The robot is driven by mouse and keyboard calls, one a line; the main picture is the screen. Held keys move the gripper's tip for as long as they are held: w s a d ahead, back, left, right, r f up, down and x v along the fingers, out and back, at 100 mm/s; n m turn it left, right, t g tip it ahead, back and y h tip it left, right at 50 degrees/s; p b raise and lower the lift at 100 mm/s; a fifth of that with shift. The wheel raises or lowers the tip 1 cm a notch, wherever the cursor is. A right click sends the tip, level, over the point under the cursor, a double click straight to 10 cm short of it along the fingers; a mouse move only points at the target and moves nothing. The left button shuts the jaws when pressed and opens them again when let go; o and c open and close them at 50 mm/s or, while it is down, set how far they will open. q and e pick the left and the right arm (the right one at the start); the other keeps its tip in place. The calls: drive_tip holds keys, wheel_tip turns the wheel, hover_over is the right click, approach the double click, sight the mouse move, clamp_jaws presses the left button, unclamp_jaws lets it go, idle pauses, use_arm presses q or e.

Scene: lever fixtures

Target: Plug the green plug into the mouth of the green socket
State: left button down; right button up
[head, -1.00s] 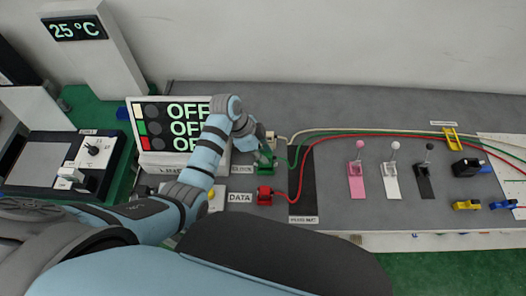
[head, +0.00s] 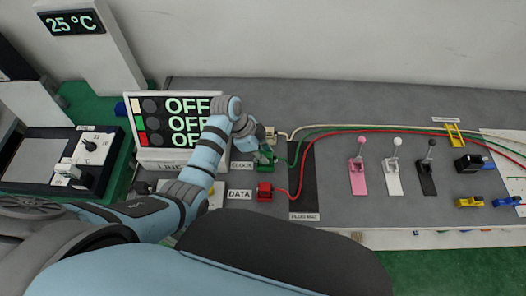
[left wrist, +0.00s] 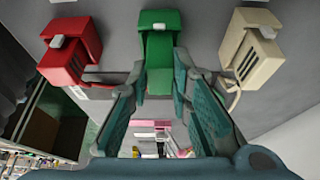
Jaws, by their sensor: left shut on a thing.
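The green socket (head: 264,169) stands on the grey bench between the red and beige ones in the head view. In the left wrist view the green socket (left wrist: 159,20) is straight ahead at top centre. My left gripper (head: 262,151) is right over it, and its teal fingers (left wrist: 160,70) are closed on the green plug (left wrist: 158,78). The plug lines up with the socket and appears to touch it. I cannot tell how far in it sits. A green cable (head: 300,143) runs off to the right. My right gripper is not in view.
A red socket (head: 264,192) with a red cable sits nearer me, beside the DATA label. A beige socket (left wrist: 252,45) is on the other side. The display panel (head: 182,125) reads OFF on three rows. Pink (head: 358,177), white and black levers stand to the right.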

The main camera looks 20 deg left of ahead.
use_arm(q)
drive_tip(key=shift+f, duration=0.4)
drive_tip(key=c, duration=1.4)
unclamp_jaws()
drive_tip(key=shift+o, duration=0.2)
drive_tip(key=shift+r, duration=0.15)
drive_tip(key=v, duration=1.2)
